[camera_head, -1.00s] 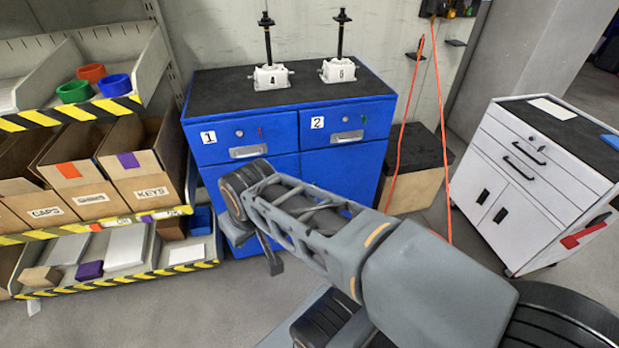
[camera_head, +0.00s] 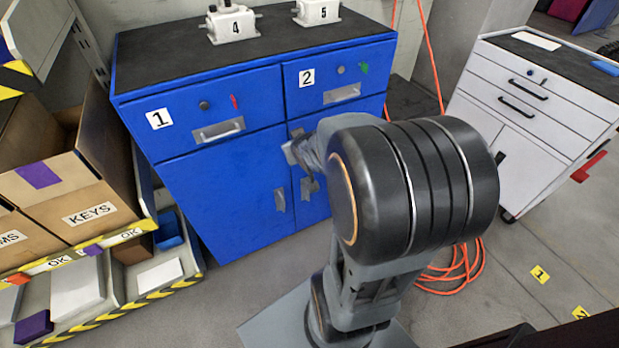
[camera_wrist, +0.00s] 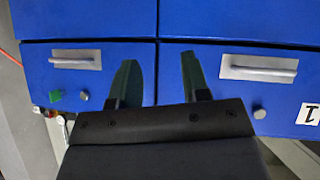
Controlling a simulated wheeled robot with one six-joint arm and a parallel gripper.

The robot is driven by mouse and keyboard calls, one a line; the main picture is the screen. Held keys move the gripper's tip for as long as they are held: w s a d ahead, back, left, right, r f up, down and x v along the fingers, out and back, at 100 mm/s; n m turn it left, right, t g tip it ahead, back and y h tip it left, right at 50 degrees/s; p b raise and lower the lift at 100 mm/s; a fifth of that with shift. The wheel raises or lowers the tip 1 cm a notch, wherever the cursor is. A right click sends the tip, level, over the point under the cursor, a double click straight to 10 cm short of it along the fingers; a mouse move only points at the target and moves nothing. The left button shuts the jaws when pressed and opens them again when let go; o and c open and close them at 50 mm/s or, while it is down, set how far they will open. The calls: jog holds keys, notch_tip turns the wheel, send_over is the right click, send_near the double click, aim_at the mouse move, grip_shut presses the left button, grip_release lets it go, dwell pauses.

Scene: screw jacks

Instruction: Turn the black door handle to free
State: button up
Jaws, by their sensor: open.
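The white cabinet (camera_head: 550,90) stands at the right in the head view. A black door handle (camera_head: 501,158) shows on its lower door, partly hidden by my arm; it is too small to tell how it is turned. The blue cabinet (camera_head: 235,178) has grey handles on its lower doors, one on the left door (camera_head: 279,200). My gripper (camera_wrist: 158,66) is open and empty in front of the blue cabinet, with its dark fingers apart near the seam between the two drawers. In the head view my arm hides most of the gripper.
The wrist view is upside down, with drawer 1 (camera_wrist: 280,85) right and drawer 2 (camera_wrist: 90,85) left. Shelves with a KEYS box (camera_head: 90,205) stand left of the blue cabinet. Orange cable (camera_head: 455,272) lies on the floor. The floor at the right is mostly free.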

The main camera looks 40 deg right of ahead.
jog(key=s+d+f+t+y+b, duration=0.1)
jog(key=d+f+t+b, duration=0.35)
jog(key=f+b, duration=0.5)
jog(key=d+f+t+b, duration=0.3)
jog(key=d+f+b, duration=0.3)
jog(key=f, duration=0.7)
jog(key=w, duration=0.4)
jog(key=w+d+b, duration=0.1)
jog(key=w, duration=0.3)
jog(key=w+b, duration=0.1)
jog(key=w, duration=0.4)
jog(key=shift+d+f, duration=0.15)
jog(key=shift+s, duration=0.1)
jog(key=shift+c, duration=0.4)
grip_shut()
